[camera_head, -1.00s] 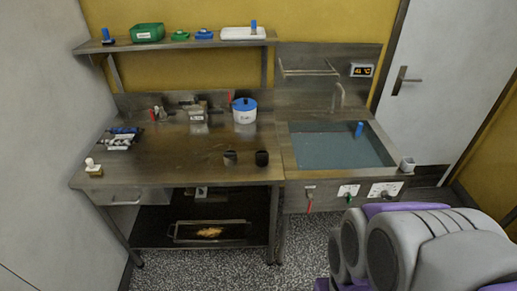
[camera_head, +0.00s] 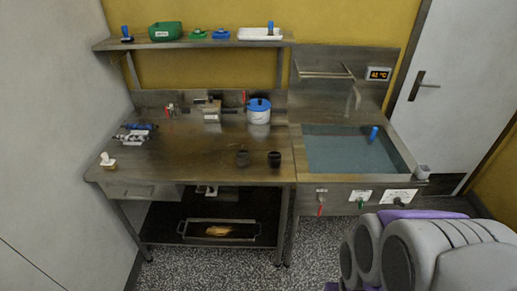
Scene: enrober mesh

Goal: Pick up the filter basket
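I cannot tell for sure which object is the filter basket. My folded arm, grey and purple, fills the lower right corner. My gripper's fingers do not show.
A white pot with a blue lid (camera_head: 259,112) stands at the worktop's back right. The shelf (camera_head: 215,42) above holds a green bin (camera_head: 165,31) and a white tray (camera_head: 260,34). A metal tray (camera_head: 218,232) sits on the lower shelf. Speckled floor is clear in front.

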